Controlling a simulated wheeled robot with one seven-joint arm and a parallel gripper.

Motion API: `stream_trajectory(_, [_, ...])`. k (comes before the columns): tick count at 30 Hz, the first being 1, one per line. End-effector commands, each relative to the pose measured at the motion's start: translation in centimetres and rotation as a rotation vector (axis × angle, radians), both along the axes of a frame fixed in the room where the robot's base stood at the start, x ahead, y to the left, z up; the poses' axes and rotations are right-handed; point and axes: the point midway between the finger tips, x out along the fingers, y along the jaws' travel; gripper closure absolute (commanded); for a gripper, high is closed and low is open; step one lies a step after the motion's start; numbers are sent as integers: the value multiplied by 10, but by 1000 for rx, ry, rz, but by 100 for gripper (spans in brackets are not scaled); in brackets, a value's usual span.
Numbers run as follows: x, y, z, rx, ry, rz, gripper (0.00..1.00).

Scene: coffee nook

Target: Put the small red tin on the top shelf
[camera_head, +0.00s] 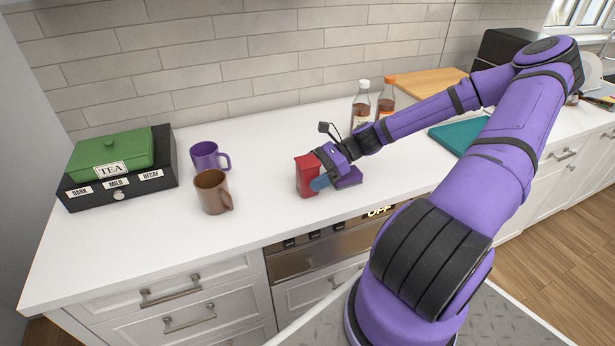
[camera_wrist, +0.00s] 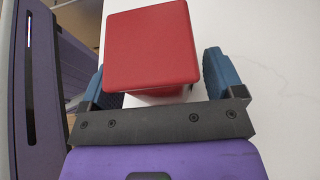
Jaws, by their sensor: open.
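A small red tin (camera_head: 303,176) stands upright on the white counter, left of the middle in the head view. My gripper (camera_head: 318,178) is at the tin's right side, low over the counter. In the wrist view the red tin (camera_wrist: 150,48) lies between the two blue fingers of my gripper (camera_wrist: 155,85), with a gap showing on the right side. The fingers are open and reach along both sides of the tin. The far finger is partly hidden in the head view. No top shelf can be made out in either view.
A brown mug (camera_head: 211,191) and a purple mug (camera_head: 207,156) stand left of the tin, with a tea box (camera_head: 118,172) farther left. Two bottles (camera_head: 361,104) stand behind my arm. A teal board (camera_head: 458,137) lies to the right. Counter between mugs and tin is clear.

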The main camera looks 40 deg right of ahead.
Motion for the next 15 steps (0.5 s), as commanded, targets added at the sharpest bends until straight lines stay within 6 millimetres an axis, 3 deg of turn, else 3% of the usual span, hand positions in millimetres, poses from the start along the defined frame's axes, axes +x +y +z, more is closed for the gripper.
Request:
stream_trajectory(10, [2, 7, -3, -1, -1, 0, 13])
stream_trajectory(15, [2, 7, -3, -1, -1, -1, 52])
